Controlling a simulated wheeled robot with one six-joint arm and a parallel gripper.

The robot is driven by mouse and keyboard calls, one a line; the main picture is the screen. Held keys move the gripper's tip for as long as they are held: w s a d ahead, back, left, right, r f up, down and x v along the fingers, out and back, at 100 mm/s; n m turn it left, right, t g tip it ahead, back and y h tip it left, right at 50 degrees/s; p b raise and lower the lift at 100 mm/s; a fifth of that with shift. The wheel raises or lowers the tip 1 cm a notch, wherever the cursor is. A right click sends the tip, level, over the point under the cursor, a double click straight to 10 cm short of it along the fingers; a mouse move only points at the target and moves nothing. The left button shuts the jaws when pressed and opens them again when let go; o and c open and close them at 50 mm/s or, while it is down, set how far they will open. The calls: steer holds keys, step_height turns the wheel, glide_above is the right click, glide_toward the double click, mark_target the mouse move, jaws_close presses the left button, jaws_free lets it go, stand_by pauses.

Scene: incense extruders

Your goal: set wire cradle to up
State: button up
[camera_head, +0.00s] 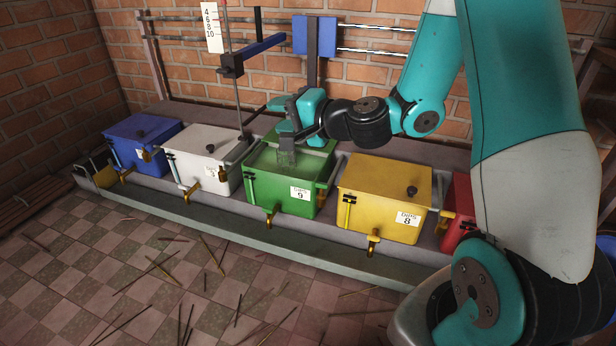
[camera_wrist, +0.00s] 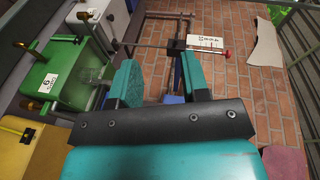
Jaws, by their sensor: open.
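My gripper (camera_head: 284,112) is above the green box, just above the mesh piece in the head view. In the wrist view its teal fingers (camera_wrist: 158,78) are apart with nothing between them. I cannot tell whether a finger touches the mesh.
White (camera_head: 207,166), blue (camera_head: 142,148), yellow (camera_head: 384,205) and red (camera_head: 457,200) boxes stand in a row on a low ledge. A thin upright rod with a blue arm (camera_head: 258,46) and a number card (camera_head: 211,28) rises behind. Sticks litter the checkered floor (camera_head: 130,270).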

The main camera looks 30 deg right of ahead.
steer(key=d+f+m+t+h+b, duration=0.2)
steer(key=d+f+m+h+b, duration=0.8)
steer(key=d+f, duration=0.7)
steer(key=shift+y, duration=0.6)
steer(key=shift+w+d+f+p, duration=0.1)
steer(key=shift+w+f+p, duration=0.65)
steer(key=shift+w+p, duration=2.15)
steer(key=shift+w+a+f+p, duration=0.1)
steer(key=shift+w+f+p, duration=0.65)
steer(key=shift+w+p, duration=2.15)
steer(key=shift+w+d+f+p, duration=0.1)
steer(key=shift+w+f+p, duration=0.65)
steer(key=shift+w+p, duration=2.15)
steer(key=shift+w+b, duration=0.3)
steer(key=shift+r, duration=0.1)
jaws_close()
